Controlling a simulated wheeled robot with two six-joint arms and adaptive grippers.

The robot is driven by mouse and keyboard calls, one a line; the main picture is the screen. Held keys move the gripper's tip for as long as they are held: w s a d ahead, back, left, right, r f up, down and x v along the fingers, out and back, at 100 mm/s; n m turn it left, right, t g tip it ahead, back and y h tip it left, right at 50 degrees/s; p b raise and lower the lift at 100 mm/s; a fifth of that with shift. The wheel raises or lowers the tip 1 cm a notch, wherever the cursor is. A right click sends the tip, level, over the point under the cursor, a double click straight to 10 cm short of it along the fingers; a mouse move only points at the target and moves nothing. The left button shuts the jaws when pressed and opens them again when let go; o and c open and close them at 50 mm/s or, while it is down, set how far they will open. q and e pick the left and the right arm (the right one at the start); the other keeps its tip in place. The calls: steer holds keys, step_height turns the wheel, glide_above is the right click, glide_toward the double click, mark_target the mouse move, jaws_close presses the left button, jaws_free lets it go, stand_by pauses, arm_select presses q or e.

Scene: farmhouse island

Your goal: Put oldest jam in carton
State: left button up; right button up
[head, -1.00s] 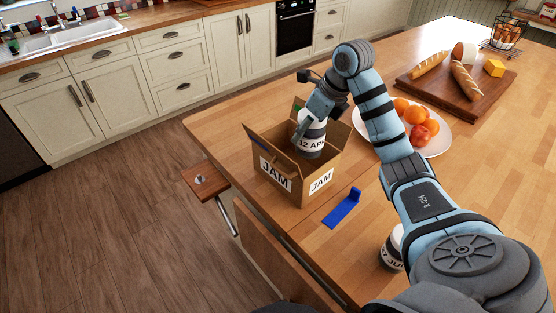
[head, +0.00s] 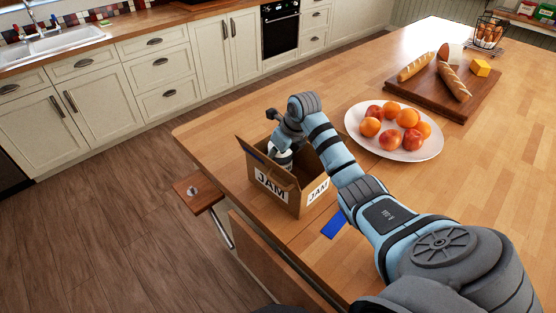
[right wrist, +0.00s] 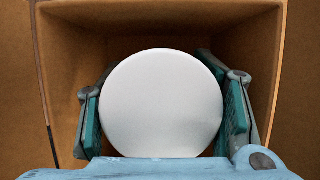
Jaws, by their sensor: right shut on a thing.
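The cardboard carton (head: 296,207) with JAM labels stands open on the wooden island, near its left edge. My right gripper (head: 283,146) reaches down into it and is shut on a jam jar (head: 280,159) with a white lid. Most of the jar is hidden by the carton wall and the gripper. In the right wrist view the round lid (right wrist: 160,105) sits between the two green finger pads, with the carton's brown walls (right wrist: 160,25) around it. I cannot tell whether the jar touches the carton floor. My left gripper is not in view.
A blue object (head: 334,226) lies beside the carton, partly behind my arm. A white plate of fruit (head: 418,153) and a cutting board (head: 425,99) with bread lie farther back. The island's left edge with a small wooden ledge (head: 198,195) is close to the carton.

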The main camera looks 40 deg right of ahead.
steer(key=shift+w+f, duration=0.1)
steer(key=shift+f, duration=0.85)
steer(key=shift+s+r, duration=0.25)
steer(key=shift+s, duration=0.35)
steer(key=shift+d+f, duration=0.1)
steer(key=o, duration=1.1)
steer(key=shift+f, duration=0.15)
steer(key=o, duration=0.4)
steer(key=shift+w, duration=0.2)
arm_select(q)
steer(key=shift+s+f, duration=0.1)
arm_select(e)
steer(key=shift+o, duration=0.2)
steer(key=shift+s, duration=0.1)
